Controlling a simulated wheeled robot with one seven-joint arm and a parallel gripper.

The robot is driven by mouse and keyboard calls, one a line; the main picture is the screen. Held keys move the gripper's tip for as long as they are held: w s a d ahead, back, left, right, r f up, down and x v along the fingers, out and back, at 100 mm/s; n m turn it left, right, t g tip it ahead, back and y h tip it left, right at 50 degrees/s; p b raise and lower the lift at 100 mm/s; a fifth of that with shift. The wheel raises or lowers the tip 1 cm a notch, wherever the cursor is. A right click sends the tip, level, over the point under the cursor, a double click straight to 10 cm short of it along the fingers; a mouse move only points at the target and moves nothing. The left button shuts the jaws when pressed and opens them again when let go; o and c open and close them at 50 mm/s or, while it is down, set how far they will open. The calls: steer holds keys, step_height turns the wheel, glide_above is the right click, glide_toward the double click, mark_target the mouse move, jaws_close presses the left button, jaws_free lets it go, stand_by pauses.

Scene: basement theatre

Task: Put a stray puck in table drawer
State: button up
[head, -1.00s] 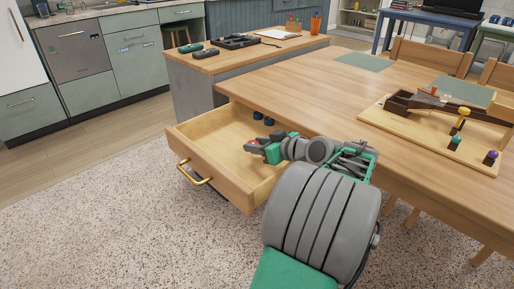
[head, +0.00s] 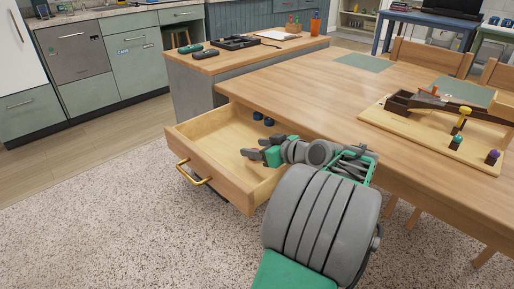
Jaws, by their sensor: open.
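The table drawer (head: 221,187) is pulled open from the wooden table (head: 315,92), with a brass handle on its front. Two small dark blue round things (head: 262,118), possibly pucks, are in the drawer's back part near the table edge. My gripper (head: 247,154) is open, over the drawer's right part, with its fingers pointing left. I see nothing between its fingers. No stray puck can be made out for sure; my gripper and arm hide the drawer's right part.
A wooden board game (head: 440,125) with coloured pegs is on the table's right side. Green mats (head: 365,62) and chairs (head: 432,56) are at the far side. A counter (head: 236,60) behind the drawer holds a tray, remotes and a pencil cup. The speckled floor left of the drawer is clear.

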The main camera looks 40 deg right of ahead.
steer(key=shift+r, duration=0.2)
steer(key=shift+r+p, duration=0.55)
steer(key=shift+p, duration=0.15)
steer(key=p+v, duration=0.3)
steer(key=v, duration=0.9)
steer(key=shift+p, duration=0.3)
steer(key=shift+f, duration=0.1)
